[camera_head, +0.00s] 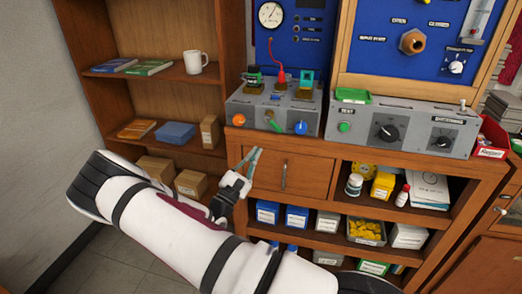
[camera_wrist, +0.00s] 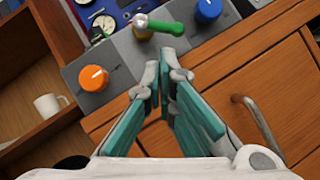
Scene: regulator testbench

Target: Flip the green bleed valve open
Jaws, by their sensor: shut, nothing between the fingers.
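The green valve lever (camera_head: 273,123) sits on the sloped front of the grey box, between an orange knob and a blue knob. In the wrist view the green lever (camera_wrist: 166,28) points right from a silver pivot above a brass body. My gripper (camera_head: 253,154) is in front of the cabinet, below the box and a little left of the lever. In the wrist view my gripper (camera_wrist: 162,78) has its teal-padded fingertips close together, shut and empty. The tips are below the lever and apart from it.
The orange knob (camera_wrist: 94,78) and blue knob (camera_wrist: 208,10) flank the lever. The grey box (camera_head: 257,117) stands on the wooden cabinet. A drawer with a metal handle (camera_head: 284,176) is below it. A shelf with a white mug (camera_head: 195,62) is left.

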